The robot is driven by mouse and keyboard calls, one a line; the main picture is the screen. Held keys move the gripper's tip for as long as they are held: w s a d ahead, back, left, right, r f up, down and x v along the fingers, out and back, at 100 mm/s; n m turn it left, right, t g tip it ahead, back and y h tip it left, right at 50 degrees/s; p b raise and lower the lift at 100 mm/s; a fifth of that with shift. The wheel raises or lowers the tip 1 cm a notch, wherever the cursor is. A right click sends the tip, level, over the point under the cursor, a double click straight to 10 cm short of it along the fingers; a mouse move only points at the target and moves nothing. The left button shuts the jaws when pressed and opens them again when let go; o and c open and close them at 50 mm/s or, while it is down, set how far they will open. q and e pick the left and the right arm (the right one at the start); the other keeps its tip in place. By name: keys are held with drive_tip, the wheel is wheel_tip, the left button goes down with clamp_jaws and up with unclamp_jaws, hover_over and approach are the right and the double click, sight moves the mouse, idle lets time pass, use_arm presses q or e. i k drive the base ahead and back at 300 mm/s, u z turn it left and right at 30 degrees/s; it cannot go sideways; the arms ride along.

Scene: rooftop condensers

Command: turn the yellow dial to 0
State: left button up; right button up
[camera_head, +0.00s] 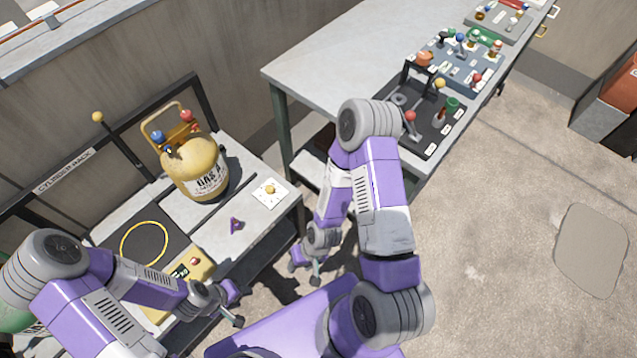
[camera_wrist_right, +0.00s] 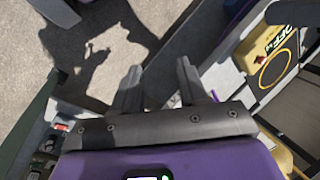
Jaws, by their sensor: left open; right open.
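The yellow dial (camera_head: 270,188) is a small round knob on a white square plate (camera_head: 283,196) with small dark marks, at the right end of the low grey bench. The marks are too small to read, so its setting cannot be told. My right gripper (camera_head: 304,272) is open and empty, in front of the bench's right end, apart from the dial. In the right wrist view its two fingers (camera_wrist_right: 158,85) stand apart with nothing between them. My left gripper (camera_head: 236,306) is open and empty near the bench's front edge, below and left of the dial.
A yellow gas cylinder (camera_head: 203,170) stands behind left of the dial. A small purple piece (camera_head: 235,225), a yellow ring (camera_head: 145,243) and a yellow box (camera_head: 190,268) are on the bench. A taller table (camera_head: 315,72) with several control panels stands at the right.

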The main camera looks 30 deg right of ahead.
sight(269, 189)
drive_tip(key=z, duration=0.4)
drive_tip(key=k, duration=0.65)
drive_tip(key=z, duration=0.4)
drive_tip(key=i, duration=1.6)
drive_tip(key=u, duration=0.9)
